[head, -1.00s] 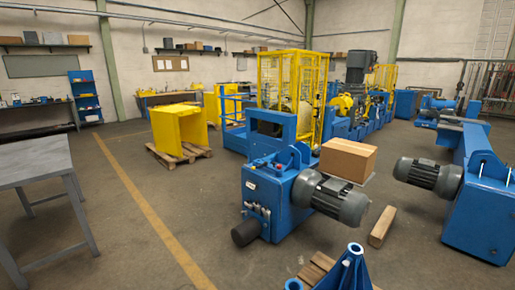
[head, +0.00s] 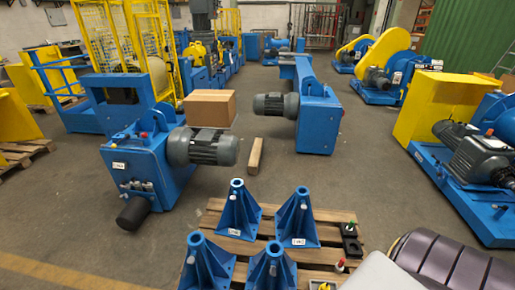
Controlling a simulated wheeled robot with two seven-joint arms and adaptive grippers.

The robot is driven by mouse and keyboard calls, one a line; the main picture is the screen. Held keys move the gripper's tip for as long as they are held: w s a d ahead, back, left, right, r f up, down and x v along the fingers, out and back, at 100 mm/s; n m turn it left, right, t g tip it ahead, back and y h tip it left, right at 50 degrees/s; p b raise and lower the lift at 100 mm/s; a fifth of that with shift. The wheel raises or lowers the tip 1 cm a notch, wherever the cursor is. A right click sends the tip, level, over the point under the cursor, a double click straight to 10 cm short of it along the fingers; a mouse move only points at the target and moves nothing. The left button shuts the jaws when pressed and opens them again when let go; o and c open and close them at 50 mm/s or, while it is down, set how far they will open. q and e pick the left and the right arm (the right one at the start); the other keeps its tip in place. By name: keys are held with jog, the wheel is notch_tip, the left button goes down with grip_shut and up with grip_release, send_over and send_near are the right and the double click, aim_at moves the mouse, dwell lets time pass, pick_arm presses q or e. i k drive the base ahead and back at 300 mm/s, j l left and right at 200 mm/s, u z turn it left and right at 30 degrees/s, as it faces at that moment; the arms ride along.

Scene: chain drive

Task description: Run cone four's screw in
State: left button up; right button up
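Several blue cone-shaped stands with ribbed sides and open tube tops are grouped on a wooden pallet (head: 333,215) at the bottom middle of the head view. One stands at the back left (head: 238,212), one at the back right (head: 296,220), one at the front left (head: 205,263) and one at the front right (head: 272,268). The back two carry small white labels, too small to read surely. I cannot tell which is cone four. Small pale pins show near the tops, but I cannot make out the screw. Neither gripper is in view.
Small black blocks (head: 352,247) and red-and-white pieces (head: 341,265) lie at the pallet's right. A blue machine with a grey motor (head: 203,147) stands behind left, a timber (head: 255,154) beyond the pallet. Open floor lies right of the timber. A dark striped rounded object (head: 440,262) fills the bottom right.

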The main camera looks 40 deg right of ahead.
aim_at(272, 271)
jog(key=z, duration=1.45)
jog(key=l, duration=0.55)
jog(key=k+l+u, duration=0.1)
jog(key=l, duration=0.4)
jog(key=k+l, duration=0.1)
jog(key=l, duration=0.45)
jog(key=k+l, duration=0.1)
jog(key=l, duration=0.45)
jog(key=i+u, duration=0.05)
